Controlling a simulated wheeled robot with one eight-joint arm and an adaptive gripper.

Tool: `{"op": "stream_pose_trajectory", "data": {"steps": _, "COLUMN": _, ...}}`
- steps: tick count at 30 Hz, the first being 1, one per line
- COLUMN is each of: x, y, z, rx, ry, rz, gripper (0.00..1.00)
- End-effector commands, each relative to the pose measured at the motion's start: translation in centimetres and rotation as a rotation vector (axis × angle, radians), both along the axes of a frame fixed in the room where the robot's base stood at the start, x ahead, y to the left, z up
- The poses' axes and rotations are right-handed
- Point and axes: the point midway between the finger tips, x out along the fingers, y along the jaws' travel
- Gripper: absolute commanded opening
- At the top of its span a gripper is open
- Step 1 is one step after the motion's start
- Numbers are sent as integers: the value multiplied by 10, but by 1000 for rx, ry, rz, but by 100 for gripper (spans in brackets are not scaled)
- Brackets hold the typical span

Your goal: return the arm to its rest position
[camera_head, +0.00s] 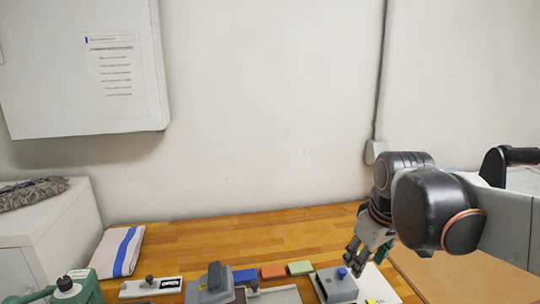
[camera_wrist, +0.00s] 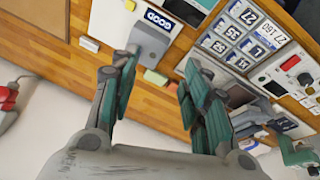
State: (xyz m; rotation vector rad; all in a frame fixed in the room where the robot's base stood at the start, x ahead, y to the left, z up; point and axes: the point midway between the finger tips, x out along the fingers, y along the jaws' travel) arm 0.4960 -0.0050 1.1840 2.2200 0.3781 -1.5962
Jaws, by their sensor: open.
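My gripper (camera_head: 355,258) hangs at the right of the head view, at the end of my arm, above the right part of the wooden bench. In the wrist view my gripper (camera_wrist: 158,80) has its two green-and-grey fingers spread apart, with nothing between them. In the head view it is just above and to the right of a grey device with a blue knob (camera_head: 338,287). I cannot tell how much clearance there is between them.
The wooden bench (camera_head: 230,234) is bare along the wall. An orange block (camera_head: 272,271), a green block (camera_head: 300,267) and a grey press-like tool (camera_head: 210,287) stand near its front. A striped cloth (camera_head: 118,251) lies left. The wrist view shows numbered plates (camera_wrist: 240,38).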

Motion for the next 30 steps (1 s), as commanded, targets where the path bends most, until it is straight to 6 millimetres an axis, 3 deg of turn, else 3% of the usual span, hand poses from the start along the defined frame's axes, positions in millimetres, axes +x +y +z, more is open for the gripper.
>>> {"op": "stream_pose_trajectory", "data": {"steps": 3, "x": -27, "y": 1, "z": -3, "rx": 26, "ry": -48, "rz": -71, "gripper": 43}}
{"op": "stream_pose_trajectory", "data": {"steps": 15, "x": -101, "y": 4, "z": -27, "rx": 143, "ry": -213, "rz": -307, "gripper": 43}}
{"op": "stream_pose_trajectory", "data": {"steps": 21, "x": -123, "y": 5, "z": -41, "rx": 195, "ry": -271, "rz": -387, "gripper": 43}}
{"op": "stream_pose_trajectory", "data": {"steps": 30, "x": -130, "y": 5, "z": -46, "rx": 218, "ry": -292, "rz": -420, "gripper": 43}}
